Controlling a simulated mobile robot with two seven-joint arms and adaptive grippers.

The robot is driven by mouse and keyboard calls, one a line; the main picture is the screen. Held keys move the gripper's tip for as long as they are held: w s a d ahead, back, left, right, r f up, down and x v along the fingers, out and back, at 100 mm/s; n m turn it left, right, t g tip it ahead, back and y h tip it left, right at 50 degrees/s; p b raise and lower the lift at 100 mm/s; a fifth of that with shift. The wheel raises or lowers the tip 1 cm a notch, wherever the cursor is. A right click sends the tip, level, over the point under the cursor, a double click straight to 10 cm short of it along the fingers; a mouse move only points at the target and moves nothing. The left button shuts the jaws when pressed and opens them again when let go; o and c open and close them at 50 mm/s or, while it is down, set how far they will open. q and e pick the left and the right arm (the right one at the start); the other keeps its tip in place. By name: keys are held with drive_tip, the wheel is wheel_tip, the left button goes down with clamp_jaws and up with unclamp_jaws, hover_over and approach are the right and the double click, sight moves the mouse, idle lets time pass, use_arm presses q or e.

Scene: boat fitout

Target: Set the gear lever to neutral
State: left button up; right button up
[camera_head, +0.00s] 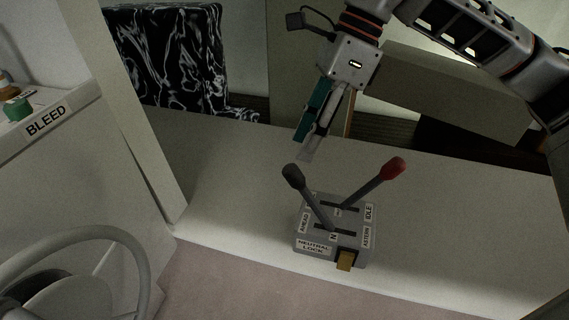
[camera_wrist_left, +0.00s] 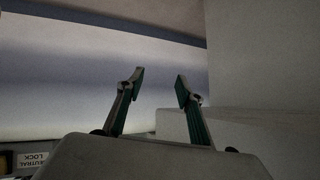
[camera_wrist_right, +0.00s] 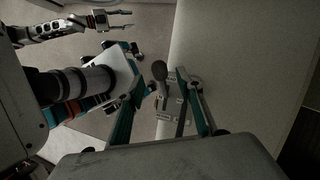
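The grey control box (camera_head: 306,246) carries two levers and the labels AHEAD, N, ASTERN, IDLE and NEUTRAL LOCK. The black-knobbed lever (camera_head: 293,172) in the front slot leans left, toward AHEAD. The red-knobbed lever (camera_head: 394,168) in the rear slot leans right, toward IDLE. A yellow tab (camera_head: 345,261) sits at the front, beside NEUTRAL LOCK. My right gripper (camera_head: 305,148) points down above and behind the black knob, apart from it. In the right wrist view it is open (camera_wrist_right: 160,62), with the black knob (camera_wrist_right: 160,70) showing between its fingers. My left gripper (camera_wrist_left: 160,84) is open and empty.
The box stands on a pale counter (camera_head: 230,180) with bare surface on both sides. A steering wheel (camera_head: 75,240) and a panel marked BLEED (camera_head: 46,120) are at left. A black-and-white patterned seat (camera_head: 165,55) is behind.

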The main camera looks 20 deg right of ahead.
sight(293, 165)
drive_tip(key=b+x, duration=0.1)
drive_tip(key=x, duration=0.6)
drive_tip(key=shift+s+a+f, duration=0.1)
drive_tip(key=shift+a+f, duration=0.05)
clamp_jaws()
